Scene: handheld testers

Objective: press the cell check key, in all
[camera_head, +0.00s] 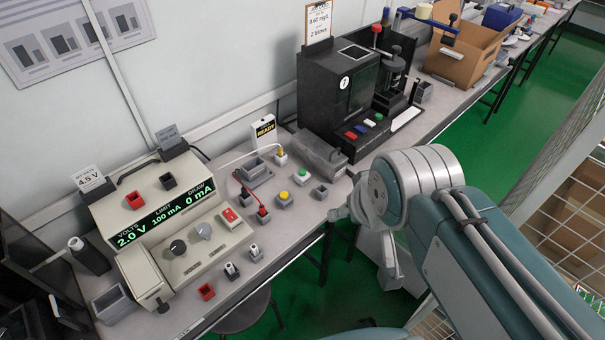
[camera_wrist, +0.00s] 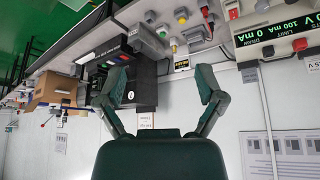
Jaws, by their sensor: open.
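A black tester (camera_head: 340,90) stands on the bench, with a row of red, blue, white and green keys (camera_head: 365,126) on its front ledge. Its key lettering is too small to read, so I cannot tell which key is the cell check key. The tester also shows upside down in the wrist view (camera_wrist: 140,92), behind my fingers. Nearer on the bench are a yellow button (camera_head: 284,196) and a green button (camera_head: 303,173) on small boxes. My gripper (camera_wrist: 162,80) is open and empty, its two dark fingers spread apart. In the head view my arm reaches over the bench's front edge.
A beige power supply (camera_head: 150,225) with a green display, knobs and a red switch stands at the left. A READY card (camera_head: 264,130) stands by the wall. A cardboard box (camera_head: 462,55) is beyond the tester. Green floor lies beside the bench.

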